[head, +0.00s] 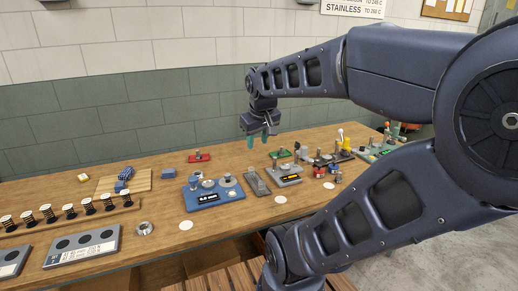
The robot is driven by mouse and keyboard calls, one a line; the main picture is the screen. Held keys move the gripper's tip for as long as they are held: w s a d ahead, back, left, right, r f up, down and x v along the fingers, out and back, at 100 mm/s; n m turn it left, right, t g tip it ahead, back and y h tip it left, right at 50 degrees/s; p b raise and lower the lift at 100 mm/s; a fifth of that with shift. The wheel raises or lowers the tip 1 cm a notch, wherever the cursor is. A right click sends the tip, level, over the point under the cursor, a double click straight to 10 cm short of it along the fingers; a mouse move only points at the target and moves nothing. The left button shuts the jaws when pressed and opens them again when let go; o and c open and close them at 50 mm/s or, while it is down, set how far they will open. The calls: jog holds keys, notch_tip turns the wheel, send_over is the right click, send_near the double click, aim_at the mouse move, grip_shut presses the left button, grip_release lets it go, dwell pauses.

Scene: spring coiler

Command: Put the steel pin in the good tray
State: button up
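A small green tray (277,155), which may be the good tray, lies on the bench to the right of and below the gripper. A small upright metal piece seems to stand at it. A small red tray (198,158) with a small piece on it lies to the left. I cannot single out the steel pin; several small metal pieces are too small to tell apart.
On the wooden bench (155,215) stand a blue device with a display (206,197), a grey device (288,179), a row of springs on a wooden rack (125,204) and grey panels (80,247). Small fixtures crowd the right end. My arm covers the front right.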

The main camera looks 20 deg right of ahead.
jog(key=shift+s+a+f+m+y, duration=0.2)
jog(key=shift+s+m, duration=0.15)
jog(key=shift+s, duration=0.3)
jog(key=shift+s+a+f+m+y, duration=0.1)
jog(key=shift+s+a+f+m, duration=0.15)
jog(key=shift+s, duration=0.35)
jog(key=shift+s+a+f+m+y, duration=0.1)
jog(key=shift+s+a+f+m, duration=0.1)
jog(key=shift+s+m, duration=0.35)
jog(key=shift+s+d, duration=0.1)
